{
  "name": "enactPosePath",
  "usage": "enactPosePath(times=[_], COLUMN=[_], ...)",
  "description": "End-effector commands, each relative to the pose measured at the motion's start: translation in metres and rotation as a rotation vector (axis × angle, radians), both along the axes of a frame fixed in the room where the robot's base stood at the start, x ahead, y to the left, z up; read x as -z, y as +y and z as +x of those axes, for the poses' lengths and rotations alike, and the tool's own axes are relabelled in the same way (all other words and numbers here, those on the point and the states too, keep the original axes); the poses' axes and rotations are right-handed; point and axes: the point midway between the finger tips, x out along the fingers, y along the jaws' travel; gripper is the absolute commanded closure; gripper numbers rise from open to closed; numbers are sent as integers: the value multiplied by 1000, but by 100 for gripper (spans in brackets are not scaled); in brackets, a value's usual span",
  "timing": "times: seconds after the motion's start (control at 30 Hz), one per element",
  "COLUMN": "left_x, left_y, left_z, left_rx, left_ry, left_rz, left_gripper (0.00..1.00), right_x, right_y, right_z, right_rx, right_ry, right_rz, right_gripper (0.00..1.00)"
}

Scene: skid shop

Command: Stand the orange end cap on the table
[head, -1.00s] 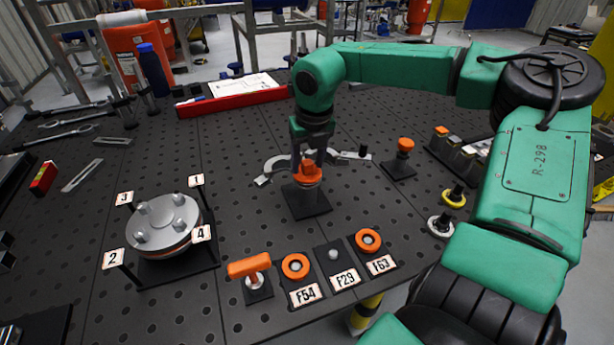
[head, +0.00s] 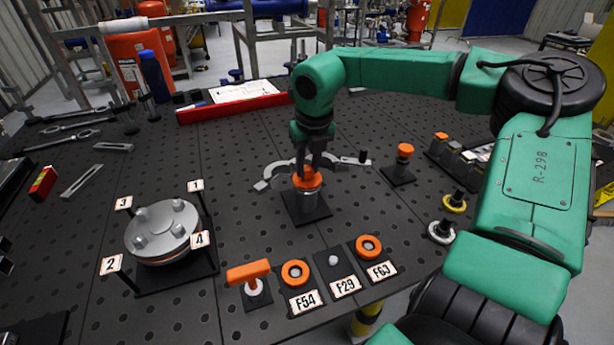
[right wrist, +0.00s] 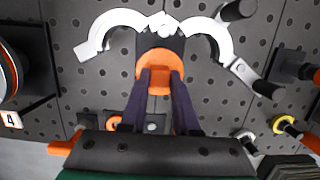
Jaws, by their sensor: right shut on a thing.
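The orange end cap (head: 307,181) sits on top of a grey cylinder on a small black base plate (head: 306,208) at the middle of the table (head: 235,205). My right gripper (head: 309,171) reaches down from above and is shut on the cap. In the right wrist view the cap (right wrist: 160,60) shows round and orange between and beyond the two dark fingers (right wrist: 160,80). The fingers hide part of it. I cannot tell whether the cap is lifted off the cylinder. My left gripper is not in view.
A curved silver tool (head: 270,172) lies just behind the cap's stand. Another orange-topped post (head: 404,152) stands to the right. Labelled plates with orange rings (head: 296,272) and an orange T-handle (head: 248,270) line the front edge. A round flange (head: 163,228) stands at left.

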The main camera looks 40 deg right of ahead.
Motion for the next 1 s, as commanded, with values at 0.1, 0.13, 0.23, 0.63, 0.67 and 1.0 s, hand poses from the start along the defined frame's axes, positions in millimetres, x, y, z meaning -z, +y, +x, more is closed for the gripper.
enactPosePath(times=[0.1, 0.13, 0.23, 0.63, 0.67, 1.0], left_x=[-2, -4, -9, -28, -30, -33], left_y=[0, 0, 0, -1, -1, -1], left_z=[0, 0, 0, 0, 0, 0], left_rx=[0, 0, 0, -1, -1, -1], left_ry=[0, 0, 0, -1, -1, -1], left_rz=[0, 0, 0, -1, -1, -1], left_gripper=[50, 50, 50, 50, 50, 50], right_x=[-4, -6, -15, -50, -53, -60], right_y=[0, 0, 0, 0, 0, 0], right_z=[0, 0, 1, 0, 0, 0], right_rx=[0, 0, 0, 0, 0, 0], right_ry=[-1, -1, -2, -1, -1, -1], right_rz=[0, 0, -1, 0, 0, 0], right_gripper=[100, 100, 100, 100, 100, 100])
